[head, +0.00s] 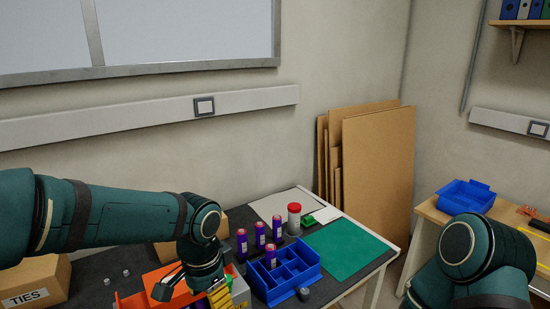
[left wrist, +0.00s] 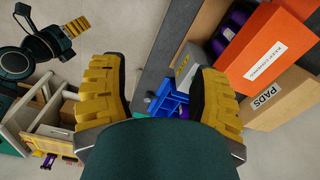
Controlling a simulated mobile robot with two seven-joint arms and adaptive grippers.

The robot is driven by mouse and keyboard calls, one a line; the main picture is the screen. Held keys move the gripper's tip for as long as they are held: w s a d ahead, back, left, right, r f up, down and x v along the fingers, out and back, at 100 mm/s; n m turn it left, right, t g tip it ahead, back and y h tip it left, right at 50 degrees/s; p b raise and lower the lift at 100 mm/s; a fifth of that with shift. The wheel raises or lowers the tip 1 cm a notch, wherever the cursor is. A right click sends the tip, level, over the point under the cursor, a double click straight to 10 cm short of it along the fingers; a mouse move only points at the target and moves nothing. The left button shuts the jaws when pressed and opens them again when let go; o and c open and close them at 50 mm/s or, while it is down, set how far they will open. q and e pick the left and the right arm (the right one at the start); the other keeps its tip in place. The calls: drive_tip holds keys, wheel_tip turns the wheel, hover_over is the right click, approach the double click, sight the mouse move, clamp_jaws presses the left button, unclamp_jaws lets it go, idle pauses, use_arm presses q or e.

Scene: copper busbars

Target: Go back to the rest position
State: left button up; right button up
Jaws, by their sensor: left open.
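My left gripper (head: 212,288) hangs over the front left of the dark table, beside an orange bin (head: 165,282). In the left wrist view, its two yellow ribbed fingers (left wrist: 158,95) stand wide apart with nothing held between them. The right arm shows at the lower right of the head view, with its gripper out of that frame. What appears to be my right gripper (left wrist: 62,36) is at the upper left of the left wrist view; its opening is unclear.
A blue divided tray (head: 292,288), purple bottles (head: 260,236), a red-capped jar (head: 294,217) and a green mat (head: 352,250) are on the table. A cardboard box marked TIES (head: 35,283) is left. A blue bin (head: 465,197) sits on the right bench. Cardboard sheets (head: 377,165) lean behind.

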use_arm(q)
drive_tip(key=d+f+n+h, duration=0.3)
drive_tip(key=f, duration=1.3)
drive_tip(key=s+f+n+t, duration=0.1)
drive_tip(key=s+f+n, duration=0.6)
drive_tip(key=f, duration=0.7)
drive_tip(key=shift+s+a+f+t+h, duration=0.2)
drive_tip(key=shift+s+t+h, duration=0.15)
drive_tip(key=shift+s, duration=0.8)
